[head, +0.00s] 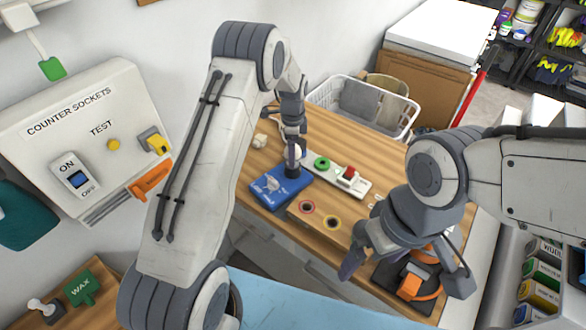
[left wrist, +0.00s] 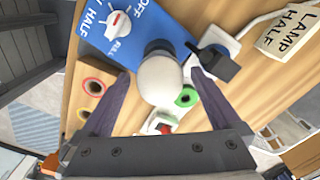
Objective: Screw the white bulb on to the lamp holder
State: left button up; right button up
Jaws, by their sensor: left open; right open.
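The white bulb (left wrist: 160,80) stands at the dark lamp holder (left wrist: 160,47) on the blue panel (left wrist: 125,25). Its base is hidden, so I cannot tell how far it is seated. My left gripper (left wrist: 158,88) is open, with one finger on each side of the bulb and visible gaps. In the head view, the left gripper (head: 293,140) is over the blue panel (head: 280,188) and hides most of the bulb. My right gripper (head: 405,272) is open at the table's right front, above a black and orange item (head: 410,285).
A white strip (head: 350,182) with green ring and red switch lies right of the panel. A wooden block (head: 320,222) with red and yellow rings is in front. A black plug (left wrist: 210,65) and a "LAMP HALF" tag (left wrist: 290,30) lie nearby. A white basket (head: 365,105) stands behind.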

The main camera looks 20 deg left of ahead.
pick_arm(q)
jog(key=c, duration=0.7)
jog(key=m, duration=0.3)
jog(key=shift+c, duration=0.9)
jog(key=o, duration=0.9)
jog(key=shift+r, duration=0.4)
notch_tip(320, 180, up, 10)
jog(key=b, duration=0.3)
jog(key=shift+f, duration=0.2)
